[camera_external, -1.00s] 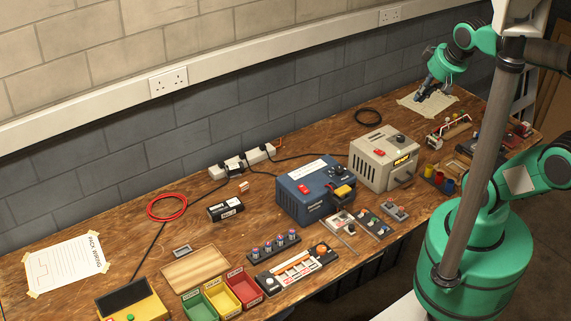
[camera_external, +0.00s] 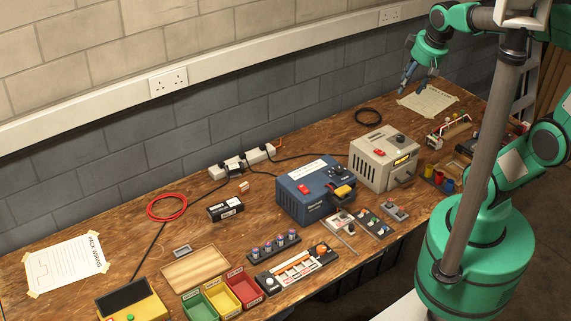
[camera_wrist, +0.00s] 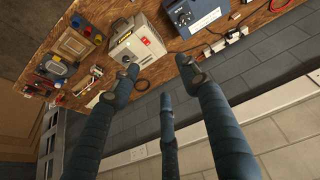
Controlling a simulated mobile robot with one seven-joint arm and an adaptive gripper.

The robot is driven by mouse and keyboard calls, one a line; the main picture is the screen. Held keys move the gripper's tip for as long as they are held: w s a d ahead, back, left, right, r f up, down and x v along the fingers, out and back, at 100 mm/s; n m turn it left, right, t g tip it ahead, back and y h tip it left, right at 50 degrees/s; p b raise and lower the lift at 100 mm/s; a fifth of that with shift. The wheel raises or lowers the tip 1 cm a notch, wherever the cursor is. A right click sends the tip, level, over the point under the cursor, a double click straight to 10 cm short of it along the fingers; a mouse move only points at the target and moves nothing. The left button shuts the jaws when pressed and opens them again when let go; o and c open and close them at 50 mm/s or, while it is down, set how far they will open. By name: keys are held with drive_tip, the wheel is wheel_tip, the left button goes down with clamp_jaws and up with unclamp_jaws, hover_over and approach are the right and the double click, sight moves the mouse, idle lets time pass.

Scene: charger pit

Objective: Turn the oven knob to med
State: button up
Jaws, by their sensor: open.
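A beige box (camera_external: 376,169) with a red switch, a yellow READY display and a dark knob (camera_external: 400,141) stands right of the middle of the bench; it seems to be the oven. The knob's setting is too small to read. The box also shows in the wrist view (camera_wrist: 140,30), near the top centre, partly behind a finger. A blue box (camera_external: 300,210) to its left has a dark knob (camera_external: 337,171) too. My gripper (camera_external: 411,84) is open and empty, in the air behind and right of the beige box. Its fingers are spread in the wrist view (camera_wrist: 160,80).
A taped sheet (camera_external: 428,101) lies on the bench behind the beige box, near a black cable coil (camera_external: 368,117). A wired panel (camera_external: 452,130) stands to the right. The grey block wall (camera_external: 290,95) and white trunking (camera_external: 235,68) run along the back.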

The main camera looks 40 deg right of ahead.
drive_tip(key=w+d+f+n+g+p, duration=0.1)
drive_tip(key=w+d+f+p, duration=0.15)
drive_tip(key=w+d, duration=0.35)
drive_tip(key=n+g+p, duration=0.3)
drive_tip(key=n, duration=0.1)
hover_over(401, 137)
wheel_tip(401, 137, down, 22)
drive_tip(key=shift+r, duration=0.2)
wheel_tip(401, 137, down, 14)
drive_tip(key=shift+r, duration=0.1)
drive_tip(key=shift+c, duration=0.3)
clamp_jaws()
